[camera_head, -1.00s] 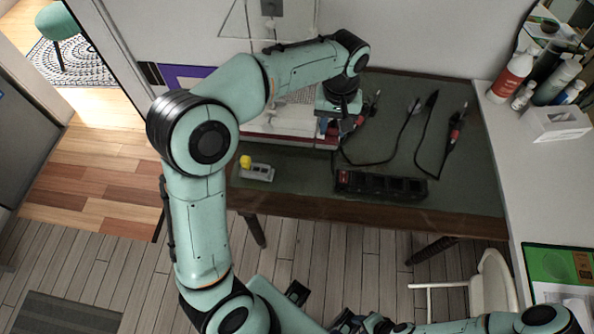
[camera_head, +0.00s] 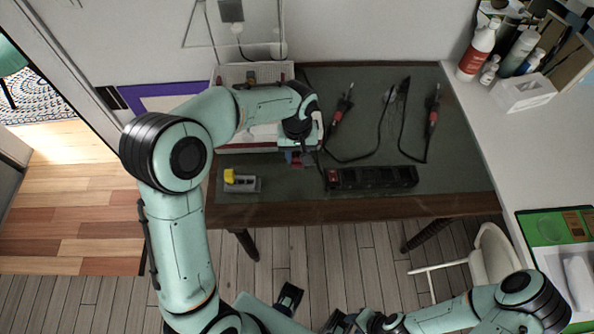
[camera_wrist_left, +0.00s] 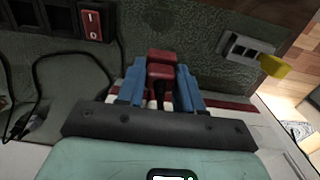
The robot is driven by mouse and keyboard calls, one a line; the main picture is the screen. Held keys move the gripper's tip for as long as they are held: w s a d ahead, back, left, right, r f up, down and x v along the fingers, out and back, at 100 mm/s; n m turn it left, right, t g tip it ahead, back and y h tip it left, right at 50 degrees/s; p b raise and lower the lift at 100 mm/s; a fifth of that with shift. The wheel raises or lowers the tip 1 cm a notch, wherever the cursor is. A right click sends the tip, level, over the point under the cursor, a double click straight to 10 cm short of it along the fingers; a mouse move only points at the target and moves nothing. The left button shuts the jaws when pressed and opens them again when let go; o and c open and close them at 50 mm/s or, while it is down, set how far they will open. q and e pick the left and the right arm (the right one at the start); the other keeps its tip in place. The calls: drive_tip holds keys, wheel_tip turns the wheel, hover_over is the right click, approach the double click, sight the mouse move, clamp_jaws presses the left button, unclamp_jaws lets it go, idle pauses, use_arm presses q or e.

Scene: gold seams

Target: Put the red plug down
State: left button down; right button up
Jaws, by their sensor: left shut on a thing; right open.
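The red plug (camera_wrist_left: 161,70) is between the blue fingers of my left gripper (camera_wrist_left: 160,85) in the left wrist view, with its red end showing past the fingertips. In the head view, my left gripper (camera_head: 300,157) is over the dark green table, left of the black power strip (camera_head: 375,178); the plug is mostly hidden there. I cannot tell whether the plug touches the table. My right gripper (camera_head: 341,321) is at the bottom edge of the head view, partly cut off, open and away from the table.
A grey box with a yellow part (camera_head: 240,181) lies left of my left gripper. Black cables with red ends (camera_head: 432,117) lie at the back. A white box with a red edge is behind the gripper. The table front (camera_head: 300,205) is clear. Bottles (camera_head: 478,50) stand on the right counter.

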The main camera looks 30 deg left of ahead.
use_arm(q)
wheel_tip(320, 180, down, 8)
drive_tip(key=shift+f, duration=0.2)
drive_tip(key=shift+b, duration=0.3)
drive_tip(key=shift+f+b, duration=0.45)
drive_tip(key=shift+f, duration=0.15)
drive_tip(key=c, duration=0.7)
unclamp_jaws()
drive_tip(key=shift+c, duration=0.2)
